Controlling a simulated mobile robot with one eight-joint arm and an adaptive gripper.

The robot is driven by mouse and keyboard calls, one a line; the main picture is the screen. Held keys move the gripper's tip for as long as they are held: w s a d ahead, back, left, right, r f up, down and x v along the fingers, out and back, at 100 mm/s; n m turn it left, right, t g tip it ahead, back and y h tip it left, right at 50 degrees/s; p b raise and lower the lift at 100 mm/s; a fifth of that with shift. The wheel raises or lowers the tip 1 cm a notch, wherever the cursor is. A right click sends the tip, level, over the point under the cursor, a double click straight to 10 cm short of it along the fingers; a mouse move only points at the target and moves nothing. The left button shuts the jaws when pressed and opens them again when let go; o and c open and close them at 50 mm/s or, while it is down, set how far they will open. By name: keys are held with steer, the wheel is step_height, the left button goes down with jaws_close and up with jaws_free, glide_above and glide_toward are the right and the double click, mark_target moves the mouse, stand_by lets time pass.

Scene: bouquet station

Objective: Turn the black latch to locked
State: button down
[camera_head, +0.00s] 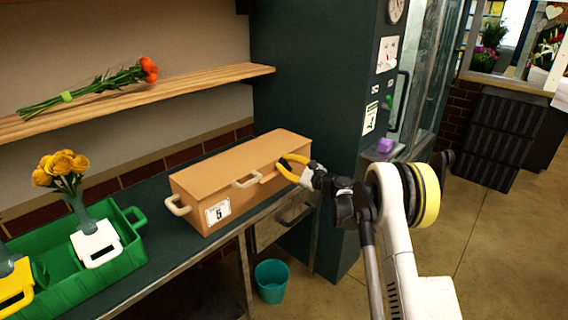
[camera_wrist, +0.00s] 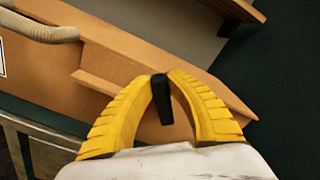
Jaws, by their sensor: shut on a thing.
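The black latch (camera_wrist: 162,100) shows in the wrist view as a short dark bar between my gripper's two yellow fingers. It is on the front side of a tan box (camera_head: 238,158) with a white label reading 5, which stands on the dark counter. My gripper (camera_head: 283,165) is at the right part of the box's front, shut on the latch; it fills the middle of the wrist view (camera_wrist: 164,78).
A green crate (camera_head: 130,252) with flowers stands at the counter's left. A dark cabinet (camera_head: 310,80) rises close behind the box at right. A teal bin (camera_head: 271,280) is on the floor below.

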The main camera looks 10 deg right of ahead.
stand_by(0.4)
steer(key=c, duration=1.3)
jaws_free()
